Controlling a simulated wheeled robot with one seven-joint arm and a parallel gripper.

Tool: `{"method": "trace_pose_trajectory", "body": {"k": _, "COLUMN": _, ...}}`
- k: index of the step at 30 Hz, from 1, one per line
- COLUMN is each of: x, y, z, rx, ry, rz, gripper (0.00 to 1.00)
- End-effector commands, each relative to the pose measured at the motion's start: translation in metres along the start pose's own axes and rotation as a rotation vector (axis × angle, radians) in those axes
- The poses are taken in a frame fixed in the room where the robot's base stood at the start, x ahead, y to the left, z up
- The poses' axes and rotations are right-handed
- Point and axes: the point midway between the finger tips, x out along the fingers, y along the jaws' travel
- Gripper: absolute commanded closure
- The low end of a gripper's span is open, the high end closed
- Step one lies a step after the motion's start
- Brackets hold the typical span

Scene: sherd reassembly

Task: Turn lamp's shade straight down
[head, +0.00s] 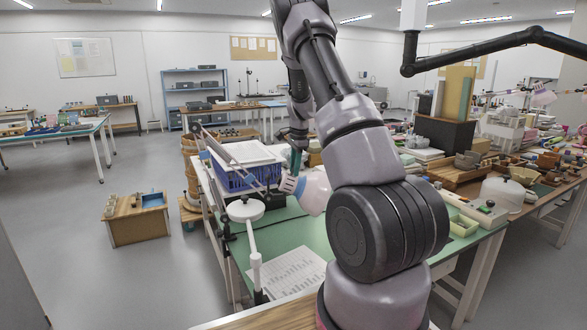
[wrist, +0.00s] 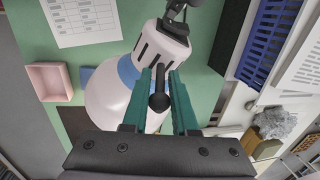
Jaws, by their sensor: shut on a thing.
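The lamp's shade (head: 314,192) is a white bell with a slotted neck (head: 288,184). It hangs tilted over the green bench top, its wide end towards the right and partly behind my arm. In the wrist view the shade (wrist: 108,100) spreads down and left from the slotted neck (wrist: 163,46), with a blue band (wrist: 128,70) between them. A dark rod with a ball end (wrist: 159,101) sticks out by the neck. My gripper (wrist: 161,78), with green fingers, is shut on this rod. In the head view my gripper (head: 296,160) is just above the neck. The shade's opening is hidden.
A blue crate (head: 232,178) stands behind the lamp. A white round-headed stand (head: 246,208) and a printed sheet (head: 288,272) are at the front left of the bench. A pink tray (wrist: 50,80) lies beyond the shade. Crowded pottery and boxes fill the right side.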

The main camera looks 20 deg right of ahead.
Motion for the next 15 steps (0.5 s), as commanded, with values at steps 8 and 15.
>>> {"method": "trace_pose_trajectory", "body": {"k": 8, "x": 0.007, "y": 0.011, "z": -0.023, "rx": 0.034, "ry": -0.157, "rz": -0.067, "gripper": 1.00}}
{"method": "trace_pose_trajectory", "body": {"k": 15, "x": 0.022, "y": 0.022, "z": -0.045, "rx": 0.062, "ry": -0.360, "rz": -0.154, "gripper": 1.00}}
